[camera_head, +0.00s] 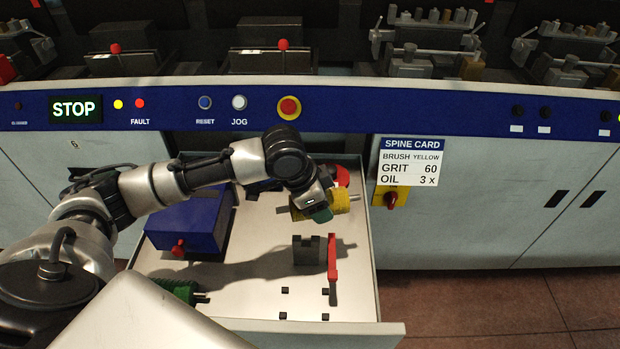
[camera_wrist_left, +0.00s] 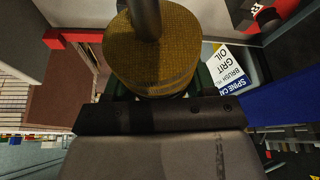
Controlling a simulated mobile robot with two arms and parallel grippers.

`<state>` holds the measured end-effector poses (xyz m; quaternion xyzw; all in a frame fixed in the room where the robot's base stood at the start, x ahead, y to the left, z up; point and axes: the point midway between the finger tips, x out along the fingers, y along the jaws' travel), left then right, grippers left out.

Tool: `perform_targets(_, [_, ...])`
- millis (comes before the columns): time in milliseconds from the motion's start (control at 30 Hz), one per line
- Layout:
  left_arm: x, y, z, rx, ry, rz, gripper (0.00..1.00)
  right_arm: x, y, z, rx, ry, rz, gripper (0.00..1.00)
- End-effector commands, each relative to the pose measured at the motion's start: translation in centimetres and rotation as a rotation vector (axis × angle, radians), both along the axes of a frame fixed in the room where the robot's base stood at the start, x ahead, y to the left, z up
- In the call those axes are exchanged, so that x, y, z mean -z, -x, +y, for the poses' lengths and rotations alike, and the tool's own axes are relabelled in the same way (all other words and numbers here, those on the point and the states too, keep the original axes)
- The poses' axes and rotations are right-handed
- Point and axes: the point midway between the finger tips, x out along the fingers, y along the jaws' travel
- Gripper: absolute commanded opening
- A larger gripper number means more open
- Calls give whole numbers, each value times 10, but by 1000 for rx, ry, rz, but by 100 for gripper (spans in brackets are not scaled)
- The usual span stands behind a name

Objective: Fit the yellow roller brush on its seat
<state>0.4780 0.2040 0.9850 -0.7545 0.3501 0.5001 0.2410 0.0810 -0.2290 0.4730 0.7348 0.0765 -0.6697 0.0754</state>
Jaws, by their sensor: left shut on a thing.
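The yellow roller brush (camera_head: 338,202) has a thin metal shaft sticking out of its end. My left gripper (camera_head: 318,210) is shut on it above the open drawer. In the left wrist view the brush (camera_wrist_left: 150,62) sits end-on between the fingers, its shaft towards the camera. A dark grey notched block (camera_head: 307,250), which looks like the seat, stands on the drawer floor below the brush in the picture. A red upright lever (camera_head: 332,258) stands at its right side. The brush appears apart from the block. My right gripper is not in view.
The drawer (camera_head: 262,304) also holds a blue box (camera_head: 190,222) with a red knob, a green roller brush (camera_head: 178,290) and several small black pegs. A red thing (camera_head: 342,176) lies at the back.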

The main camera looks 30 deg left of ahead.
Motion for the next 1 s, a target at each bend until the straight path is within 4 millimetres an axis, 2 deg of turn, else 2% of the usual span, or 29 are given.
perform_targets(33, [-3,-2,2,72,2,2,28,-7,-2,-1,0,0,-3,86])
perform_targets(467, [0,-13,15,807,5,7,28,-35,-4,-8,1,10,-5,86])
perform_targets(800, [-4,-22,29,1449,0,15,28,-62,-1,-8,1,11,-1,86])
perform_targets(1000, [-5,-26,37,1714,-4,18,28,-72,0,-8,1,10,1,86])
